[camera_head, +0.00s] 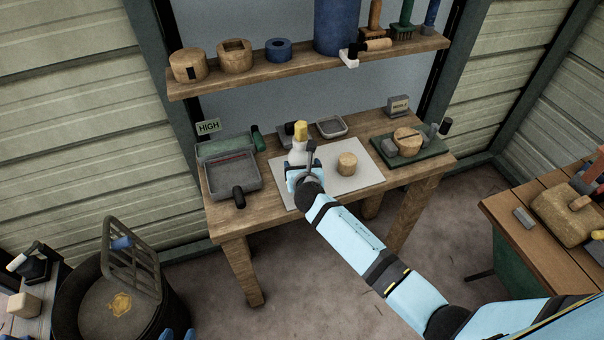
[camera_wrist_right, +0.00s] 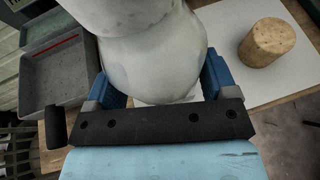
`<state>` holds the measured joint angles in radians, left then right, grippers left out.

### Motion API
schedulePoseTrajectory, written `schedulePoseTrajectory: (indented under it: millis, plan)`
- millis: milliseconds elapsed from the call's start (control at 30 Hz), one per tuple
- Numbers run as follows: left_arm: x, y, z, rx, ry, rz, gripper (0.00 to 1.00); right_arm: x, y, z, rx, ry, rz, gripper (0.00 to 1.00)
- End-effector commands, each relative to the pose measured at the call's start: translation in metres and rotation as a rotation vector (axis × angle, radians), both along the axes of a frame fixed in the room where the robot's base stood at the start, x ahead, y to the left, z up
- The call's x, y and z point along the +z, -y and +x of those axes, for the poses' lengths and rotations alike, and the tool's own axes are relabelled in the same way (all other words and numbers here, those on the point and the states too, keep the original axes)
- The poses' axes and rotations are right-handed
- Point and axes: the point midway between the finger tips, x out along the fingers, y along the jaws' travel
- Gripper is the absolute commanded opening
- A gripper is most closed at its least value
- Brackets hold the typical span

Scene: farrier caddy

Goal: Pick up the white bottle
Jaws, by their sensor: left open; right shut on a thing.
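The white bottle (camera_head: 297,156) has a yellow top and stands upright over the pale mat on the wooden workbench. My right gripper (camera_head: 304,174) is shut on it from the front. In the right wrist view the bottle (camera_wrist_right: 150,60) fills the middle between the blue fingers (camera_wrist_right: 157,85), and its top is out of frame. I cannot tell whether its base touches the mat. My left gripper (camera_head: 178,334) shows only as two blue fingertips, apart and empty, at the bottom edge of the head view, far from the bottle.
A cork-like cylinder (camera_head: 347,163) stands on the mat (camera_head: 326,186) right of the bottle. A grey divided tray (camera_head: 236,189) lies left, with a dark handle at its front. A green board (camera_head: 413,154) holds items at right. A loaded shelf (camera_head: 310,66) hangs behind.

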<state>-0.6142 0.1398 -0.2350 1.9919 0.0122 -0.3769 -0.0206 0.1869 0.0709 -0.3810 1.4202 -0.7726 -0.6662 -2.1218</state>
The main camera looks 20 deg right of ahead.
Motion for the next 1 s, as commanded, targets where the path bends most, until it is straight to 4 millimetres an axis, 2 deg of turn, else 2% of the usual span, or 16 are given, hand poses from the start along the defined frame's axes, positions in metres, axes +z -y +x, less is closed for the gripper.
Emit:
schedulePoseTrajectory:
  millis: [33, 200, 400, 500, 700, 1000]
  plan:
    - [0.006, 0.000, 0.000, 0.001, 0.001, 0.000, 0.43, 0.022, 0.000, 0.001, 0.003, 0.009, 0.001, 0.36]
    - [0.009, -0.002, 0.000, 0.005, 0.004, 0.003, 0.43, 0.070, 0.000, 0.001, 0.002, 0.008, 0.001, 0.36]
    - [0.010, -0.004, 0.001, 0.008, 0.005, 0.004, 0.43, 0.118, 0.000, 0.001, 0.002, 0.008, 0.001, 0.36]
    - [0.009, -0.004, 0.000, 0.008, 0.004, 0.004, 0.43, 0.134, 0.000, 0.001, 0.002, 0.006, 0.000, 0.36]
    - [0.009, -0.004, 0.000, 0.008, 0.003, 0.003, 0.43, 0.152, -0.001, 0.001, 0.001, 0.004, 0.001, 0.36]
    - [0.009, -0.002, -0.001, 0.005, 0.000, 0.001, 0.43, 0.155, 0.000, 0.000, 0.001, 0.002, 0.001, 0.36]
